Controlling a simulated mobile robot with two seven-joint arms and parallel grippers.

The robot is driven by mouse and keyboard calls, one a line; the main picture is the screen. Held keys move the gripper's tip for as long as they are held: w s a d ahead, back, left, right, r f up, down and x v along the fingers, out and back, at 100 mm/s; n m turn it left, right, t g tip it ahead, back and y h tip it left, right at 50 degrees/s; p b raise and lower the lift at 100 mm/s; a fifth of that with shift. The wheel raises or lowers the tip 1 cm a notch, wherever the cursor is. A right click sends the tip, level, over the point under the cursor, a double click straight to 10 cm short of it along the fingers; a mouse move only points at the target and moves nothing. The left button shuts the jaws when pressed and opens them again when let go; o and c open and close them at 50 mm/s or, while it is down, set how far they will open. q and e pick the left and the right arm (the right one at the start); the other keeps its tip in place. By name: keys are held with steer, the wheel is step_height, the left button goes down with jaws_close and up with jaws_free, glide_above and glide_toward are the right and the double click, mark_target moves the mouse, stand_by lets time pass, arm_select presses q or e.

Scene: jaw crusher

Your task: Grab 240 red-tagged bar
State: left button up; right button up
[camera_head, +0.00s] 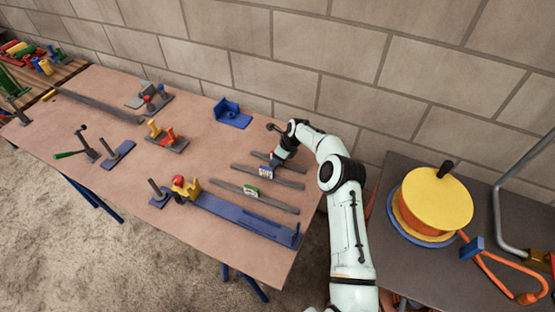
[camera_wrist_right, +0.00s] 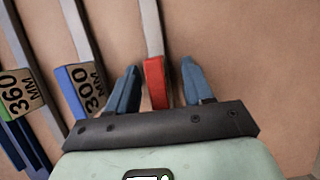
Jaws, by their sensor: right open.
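The red-tagged bar (camera_wrist_right: 154,80) is a thin grey bar with a red block, seen in the right wrist view. No number is readable on it. My right gripper (camera_wrist_right: 160,88) is open, with one blue-grey finger on each side of the red block and a visible gap to both. In the head view my right gripper (camera_head: 276,160) is low over the bars at the table's right side and hides part of the farthest bar. My left gripper is not in view.
Left of the red one lie a blue-tagged 300 MM bar (camera_wrist_right: 88,90) and a green-tagged 360 MM bar (camera_wrist_right: 22,98). A long blue fixture (camera_head: 240,216) lies nearer the table's front edge. A blue bracket (camera_head: 232,114) stands behind, near the wall.

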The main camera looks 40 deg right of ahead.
steer(key=shift+s, duration=0.1)
steer(key=shift+c, duration=1.2)
jaws_close()
steer(key=shift+r, duration=0.15)
